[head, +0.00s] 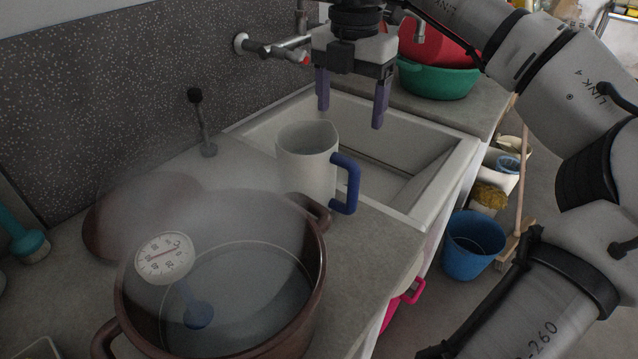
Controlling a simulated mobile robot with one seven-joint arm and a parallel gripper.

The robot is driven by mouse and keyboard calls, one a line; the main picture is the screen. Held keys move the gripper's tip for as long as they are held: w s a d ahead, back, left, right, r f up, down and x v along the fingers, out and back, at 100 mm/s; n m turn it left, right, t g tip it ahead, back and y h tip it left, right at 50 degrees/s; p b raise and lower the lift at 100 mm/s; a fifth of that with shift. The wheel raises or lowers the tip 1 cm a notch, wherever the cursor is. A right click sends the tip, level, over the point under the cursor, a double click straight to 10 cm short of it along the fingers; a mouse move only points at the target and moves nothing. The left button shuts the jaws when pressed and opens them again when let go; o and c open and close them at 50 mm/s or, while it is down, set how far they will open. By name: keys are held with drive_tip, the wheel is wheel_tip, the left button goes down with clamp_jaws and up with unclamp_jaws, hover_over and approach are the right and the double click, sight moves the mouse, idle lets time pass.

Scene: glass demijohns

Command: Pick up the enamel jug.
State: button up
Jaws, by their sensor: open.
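The enamel jug (307,166) is white with a blue handle on its right side. It stands upright on the grey counter, between the large brown pot and the white sink. My gripper (350,112) hangs above and behind the jug, over the sink area, with its two purple fingers pointing down. The fingers are apart and nothing is between them. The gripper is not touching the jug.
A steaming brown pot (318,262) of liquid with a round dial thermometer (165,257) stands in front of the jug. The sink (428,190) lies behind it. A tap (270,47) is on the wall. Green and red basins (440,80) stand at the back right.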

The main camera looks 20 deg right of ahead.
sight(347, 158)
wheel_tip(347, 158, down, 8)
drive_tip(key=shift+f+p, duration=0.1)
drive_tip(key=shift+p, duration=0.6)
drive_tip(key=shift+s+f+p, duration=0.15)
drive_tip(key=shift+f+p, duration=1.05)
drive_tip(key=shift+f, duration=1.5)
drive_tip(key=shift+c, duration=0.4)
drive_tip(key=shift+r, duration=0.1)
clamp_jaws()
